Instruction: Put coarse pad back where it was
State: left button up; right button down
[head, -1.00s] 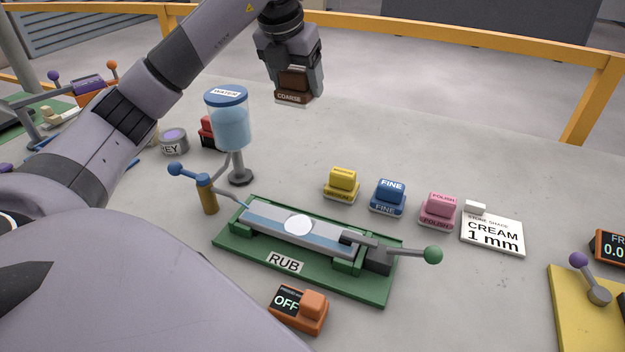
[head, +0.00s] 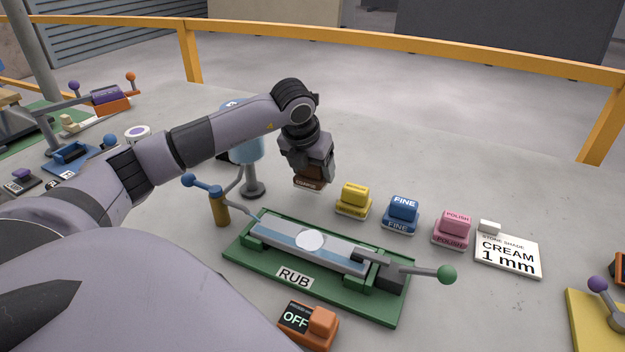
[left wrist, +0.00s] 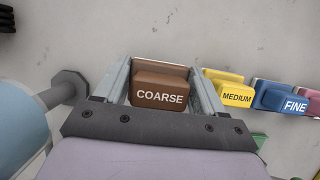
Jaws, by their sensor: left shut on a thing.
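The brown coarse pad (left wrist: 161,92) is between the fingers of my left gripper (head: 309,178), its COARSE label facing the left wrist camera. In the head view the pad (head: 309,185) is low over the slab, left of the yellow medium pad (head: 353,200). I cannot tell whether its underside touches anything. A brown strip (left wrist: 162,66) shows just behind the pad in the left wrist view; it may be a holder or part of the pad. My right gripper is not in view.
The blue fine pad (head: 401,213) and pink polish pad (head: 453,228) continue the row to the right. The green rub station (head: 385,308) is in front. The water tank (head: 247,150) stands close left of my gripper. Behind the row the slab is clear.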

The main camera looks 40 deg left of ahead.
aim_at(313, 181)
pick_arm(q)
jog(key=shift+f, duration=1.65)
jog(key=shift+f, duration=0.15)
jog(key=o, duration=0.9)
jog(key=shift+o, duration=0.2)
jog(key=shift+s+r, duration=0.1)
jog(key=shift+r, duration=0.45)
jog(key=v, duration=1.1)
jog(key=shift+r, duration=0.1)
